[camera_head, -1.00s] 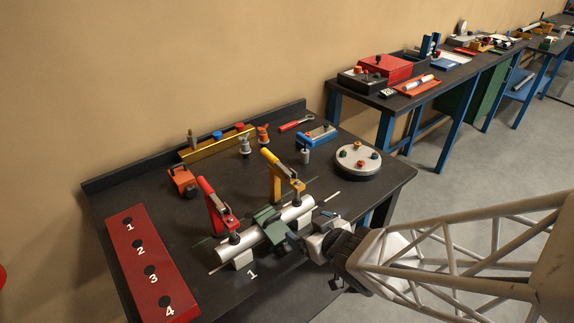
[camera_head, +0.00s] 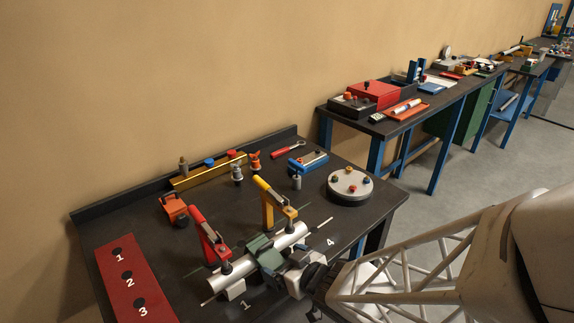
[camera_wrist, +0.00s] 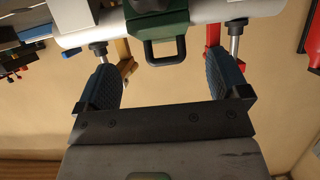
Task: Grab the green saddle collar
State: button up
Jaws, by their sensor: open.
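The green saddle collar (camera_head: 258,244) sits over the middle of a light horizontal pipe (camera_head: 289,236) on the table. In the wrist view the collar (camera_wrist: 157,18) is at the top centre, with a dark loop handle (camera_wrist: 165,52) facing my gripper. My gripper (camera_head: 275,268) comes in from the right, close by the collar. In the wrist view my gripper (camera_wrist: 166,78) is open, one blue finger on each side. The handle lies ahead of the gap, roughly centred, and nothing is gripped. My gripper partly hides the collar's near side in the head view.
A red toggle clamp (camera_head: 208,238) and a yellow toggle clamp (camera_head: 268,200) press on the pipe either side of the collar. A red numbered board (camera_head: 128,268) lies at the left. A round grey disc (camera_head: 349,186) stands at the right. Thin rods stick out near the pipe.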

aim_at(267, 254)
jog(key=shift+w+a+f, duration=0.1)
jog(key=shift+a, duration=0.1)
jog(key=shift+x, duration=2.6)
jog(key=shift+a, duration=0.1)
jog(key=shift+c, duration=0.2)
jog(key=c, duration=1.4)
